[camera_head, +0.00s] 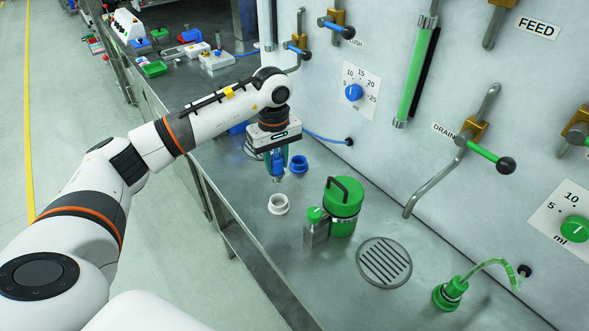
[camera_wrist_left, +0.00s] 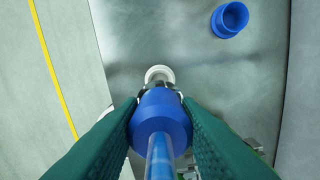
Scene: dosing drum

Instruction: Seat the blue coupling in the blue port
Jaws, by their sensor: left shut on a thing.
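My left gripper (camera_head: 277,165) is shut on the blue coupling (camera_head: 276,156), which hangs upright with its metal tip down, above the bench. In the left wrist view the coupling (camera_wrist_left: 160,118) sits between both green fingers (camera_wrist_left: 160,125), its blue hose (camera_wrist_left: 160,158) running toward the camera. A blue ring-shaped port (camera_head: 299,164) stands on the bench to the right of the coupling, apart from it. This port (camera_wrist_left: 230,19) is at the upper right in the wrist view. A white ring port (camera_head: 278,204) stands nearer; it shows just beyond the coupling tip in the wrist view (camera_wrist_left: 160,73).
A round drain grate (camera_head: 384,262) and a green coupling (camera_head: 449,292) are farther right. The panel wall with valve handles (camera_head: 483,150) bounds the bench behind.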

